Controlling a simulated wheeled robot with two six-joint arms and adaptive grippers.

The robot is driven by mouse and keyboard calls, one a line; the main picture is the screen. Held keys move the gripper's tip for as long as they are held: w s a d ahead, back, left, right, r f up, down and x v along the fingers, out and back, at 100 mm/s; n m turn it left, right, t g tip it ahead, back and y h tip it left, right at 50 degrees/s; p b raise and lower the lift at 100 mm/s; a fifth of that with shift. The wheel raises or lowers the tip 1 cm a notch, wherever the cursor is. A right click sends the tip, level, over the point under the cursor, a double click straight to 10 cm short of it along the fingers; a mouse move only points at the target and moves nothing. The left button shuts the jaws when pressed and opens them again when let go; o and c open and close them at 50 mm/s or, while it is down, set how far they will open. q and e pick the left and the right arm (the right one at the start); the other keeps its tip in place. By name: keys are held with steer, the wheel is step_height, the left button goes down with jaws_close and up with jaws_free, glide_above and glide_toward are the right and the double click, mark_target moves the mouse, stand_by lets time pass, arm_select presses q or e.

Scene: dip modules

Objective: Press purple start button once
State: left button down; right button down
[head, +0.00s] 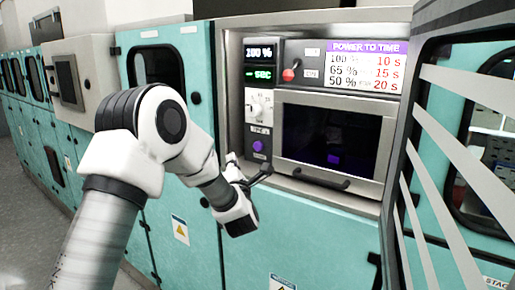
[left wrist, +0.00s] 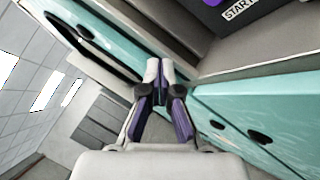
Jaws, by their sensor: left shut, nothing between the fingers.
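The purple start button (head: 258,146) is on the control panel of a built-in machine, under a white dial, in the head view. In the left wrist view a purple edge of the button (left wrist: 211,3) and a START label (left wrist: 240,10) show at the top. My left gripper (head: 236,168) is just below and left of the button in the head view, apart from it as far as I can tell. Its fingers (left wrist: 157,72) are together and empty in the wrist view. My right gripper is not in view.
The machine's window door (head: 378,140) is closed, with a dark handle (head: 320,180) below. A purple item (head: 334,159) shows behind the glass. A display (head: 260,52) reads 100 %, beside a red switch (head: 289,74) and a power-to-time chart (head: 365,72). Teal cabinets (head: 180,235) surround it.

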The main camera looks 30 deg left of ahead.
mark_target(258, 146)
arm_select(q)
steer(key=w+p, duration=0.1)
steer(key=w, duration=0.3)
steer(key=w+p, duration=0.1)
steer(key=w, duration=0.1)
steer(key=shift+d+r+p, duration=0.15)
steer(key=shift+d+p, duration=0.15)
steer(key=shift+p, duration=0.05)
steer(key=shift+w+f+b, duration=0.25)
steer(key=shift+w+b, duration=0.2)
steer(key=shift+w, duration=0.05)
steer(key=shift+w+r, duration=0.1)
steer(key=shift+w, duration=0.75)
steer(key=shift+w+b, duration=0.2)
steer(key=shift+b, duration=0.4)
steer(key=shift+w+d, duration=0.1)
steer(key=shift+w, duration=0.1)
